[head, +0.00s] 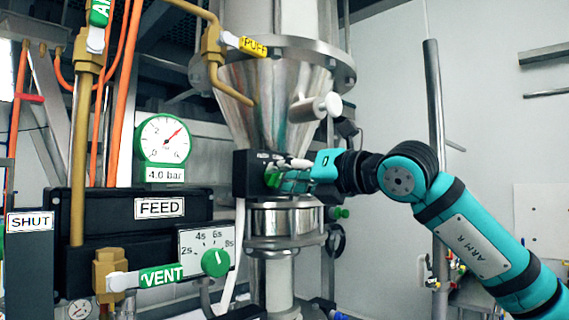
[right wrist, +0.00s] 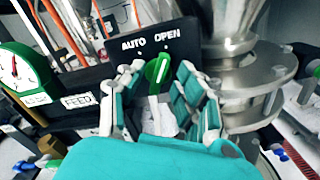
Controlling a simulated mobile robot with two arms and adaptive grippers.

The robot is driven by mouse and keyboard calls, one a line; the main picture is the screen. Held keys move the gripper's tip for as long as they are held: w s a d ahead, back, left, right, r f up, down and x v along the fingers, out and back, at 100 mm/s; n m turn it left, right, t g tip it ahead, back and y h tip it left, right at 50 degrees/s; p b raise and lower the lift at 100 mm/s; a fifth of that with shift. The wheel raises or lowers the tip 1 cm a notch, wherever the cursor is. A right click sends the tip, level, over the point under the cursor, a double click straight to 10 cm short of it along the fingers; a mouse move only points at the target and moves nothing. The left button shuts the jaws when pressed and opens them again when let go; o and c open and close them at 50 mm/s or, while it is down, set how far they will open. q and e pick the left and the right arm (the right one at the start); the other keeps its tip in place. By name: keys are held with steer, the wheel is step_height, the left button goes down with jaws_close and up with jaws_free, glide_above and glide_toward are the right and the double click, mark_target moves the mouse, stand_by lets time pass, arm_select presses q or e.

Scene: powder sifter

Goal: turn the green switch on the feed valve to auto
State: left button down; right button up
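The feed valve's black box (head: 243,175) sits on the metal pipe below the steel cone. It also shows in the right wrist view (right wrist: 100,72), with white AUTO and OPEN labels. The green switch (right wrist: 158,68) has a white lower part and points up and slightly right, toward OPEN. My right gripper (right wrist: 160,80) is open, with one teal-and-white finger on each side of the switch and gaps visible. In the head view my right gripper (head: 292,178) is at the box face and mostly hides the switch. My left gripper is not in view.
A green pressure gauge (head: 163,138), a black FEED panel (head: 130,208), a timer dial (head: 215,262) and a VENT lever (head: 162,275) stand to the left. A PUFF lever (head: 253,46) hangs above. The steel cone (head: 275,95) is directly over the box. Room at right is clearer.

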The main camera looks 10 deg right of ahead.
steer(key=shift+w+a, duration=0.2)
steer(key=shift+w, duration=0.05)
jaws_close()
